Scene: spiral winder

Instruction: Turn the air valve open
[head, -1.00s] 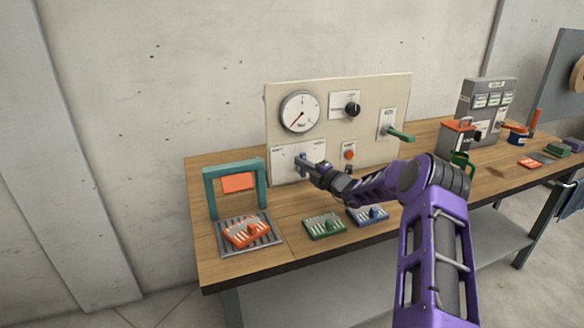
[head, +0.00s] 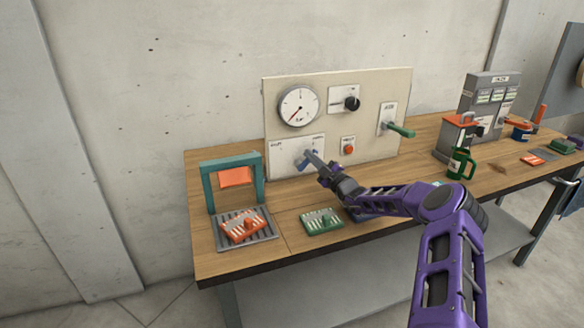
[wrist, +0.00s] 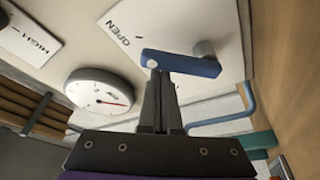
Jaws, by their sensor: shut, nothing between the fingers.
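The blue lever (head: 300,162) sits on a white plate (head: 283,157) at the lower left of the upright panel. I take it as the air valve; an "OPEN" mark shows on its plate in the wrist view. There the lever (wrist: 185,65) runs from its round pivot at the right to a free end at the left. My gripper (head: 309,155) is in front of the lever, its fingers shut and empty. In the wrist view the fingertips (wrist: 160,76) are at the lever's free end; whether they touch it I cannot tell. The fingers partly hide the lever in the head view.
The panel also carries a round gauge (head: 299,106), a black knob (head: 351,104), a green lever (head: 401,130) and a red button (head: 348,150). A teal frame (head: 207,187) and a green block (head: 322,221) stand on the bench (head: 283,245) in front.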

